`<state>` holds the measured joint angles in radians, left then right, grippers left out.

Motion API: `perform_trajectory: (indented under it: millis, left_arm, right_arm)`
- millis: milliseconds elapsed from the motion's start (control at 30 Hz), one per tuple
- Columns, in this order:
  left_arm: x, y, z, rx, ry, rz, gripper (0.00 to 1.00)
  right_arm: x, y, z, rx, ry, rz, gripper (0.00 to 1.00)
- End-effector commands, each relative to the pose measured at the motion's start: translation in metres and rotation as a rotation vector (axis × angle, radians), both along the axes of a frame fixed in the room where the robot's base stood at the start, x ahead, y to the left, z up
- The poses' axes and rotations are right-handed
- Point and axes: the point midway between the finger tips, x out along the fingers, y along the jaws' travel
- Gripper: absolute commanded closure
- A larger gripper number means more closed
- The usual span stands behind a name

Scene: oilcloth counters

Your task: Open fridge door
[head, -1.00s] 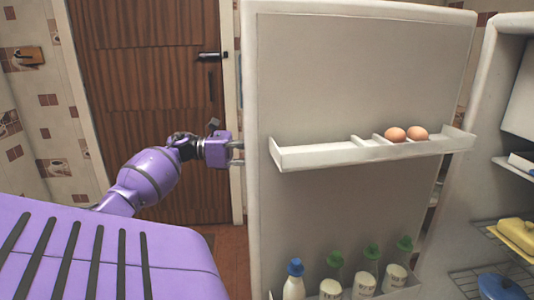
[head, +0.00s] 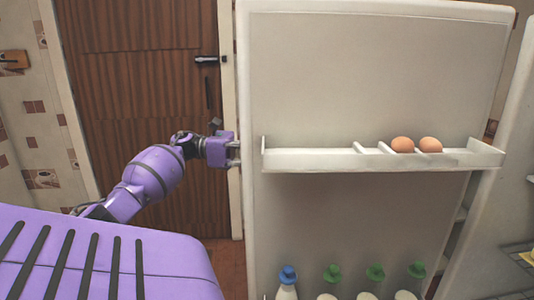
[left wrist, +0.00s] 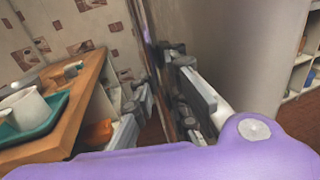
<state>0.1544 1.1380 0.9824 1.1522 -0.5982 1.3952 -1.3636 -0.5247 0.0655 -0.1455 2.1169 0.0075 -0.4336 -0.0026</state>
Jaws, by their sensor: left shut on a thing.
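The white fridge door (head: 375,65) stands open in the head view, its inner side facing me. My left gripper (head: 236,154) is at the door's left edge, about level with the egg shelf. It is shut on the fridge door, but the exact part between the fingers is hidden. In the left wrist view the fingers of my left gripper (left wrist: 165,105) stand on either side of a thin dark upright part. The fridge body (head: 503,185) shows only in part at the right edge. My right gripper is in neither current view.
The door's shelf (head: 320,160) carries two eggs (head: 402,145), and several bottles (head: 287,285) stand at the bottom. A brown wooden door (head: 145,90) is behind my left arm. A wooden counter (left wrist: 75,100) with a green tray (left wrist: 48,128) shows at left in the wrist view.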

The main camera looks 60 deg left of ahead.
Motion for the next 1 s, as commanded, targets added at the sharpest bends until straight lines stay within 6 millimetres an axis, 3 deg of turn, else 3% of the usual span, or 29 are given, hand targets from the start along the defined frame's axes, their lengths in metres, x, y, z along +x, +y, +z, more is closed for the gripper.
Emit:
perform_trajectory:
  millis: [667,700,833,1000]
  left_arm:
    - [0.0,0.0016,-0.0026,-0.003,0.005,0.006,1.0]
    - [0.0,0.0016,-0.0026,-0.003,0.005,0.006,0.85]
    - [0.0004,0.001,-0.0019,-0.002,0.004,0.004,0.68]
    - [0.001,0.0001,-0.0009,-0.001,0.002,0.002,0.67]
  right_arm:
    - [-0.0059,-0.0014,-0.0019,-0.002,0.011,0.0,0.6]
    - [-0.0059,-0.0014,-0.0019,-0.002,0.011,0.0,0.6]
    - [-0.0061,-0.0015,-0.002,-0.003,0.011,0.001,0.6]
    - [-0.0063,-0.0015,-0.0024,-0.002,0.012,0.0,0.6]
